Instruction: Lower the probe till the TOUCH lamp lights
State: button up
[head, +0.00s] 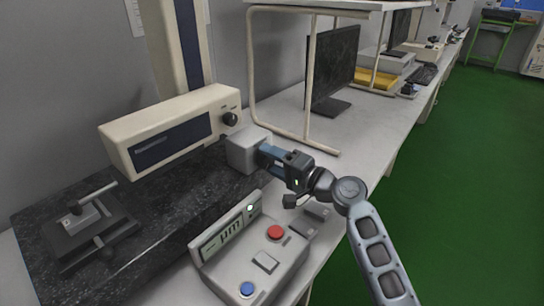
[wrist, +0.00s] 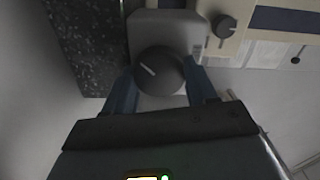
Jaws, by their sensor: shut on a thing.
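My gripper (head: 264,155) is at the grey box (head: 245,148) on the right end of the granite base. In the wrist view its blue fingers stand on both sides of a round dark knob (wrist: 160,72) with a white pointer line, and are shut on it. The pointer tilts toward the upper left. The cream carriage (head: 170,130) sits on the column (head: 178,45) above the granite. I cannot make out a probe tip. The control box (head: 250,262) has a small display (head: 228,234) and a round whitish lamp (head: 250,208); its label is unreadable and I cannot tell whether it is lit.
A red button (head: 275,232) and a blue button (head: 246,289) are on the control box, below my gripper. A clamp fixture (head: 85,222) lies on the granite base (head: 165,195) at left. A second black knob (head: 230,118) is on the carriage's end. A monitor (head: 333,70) stands behind.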

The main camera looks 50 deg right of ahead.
jog(key=shift+r+m, duration=0.1)
jog(key=shift+m, duration=0.5)
jog(key=shift+p, duration=0.3)
jog(key=shift+d, duration=0.1)
jog(key=o, duration=1.1)
jog(key=shift+c, duration=0.2)
jog(key=s+b, duration=0.1)
jog(key=s, duration=0.6)
jog(key=shift+s, duration=0.35)
jog(key=shift+d, duration=0.1)
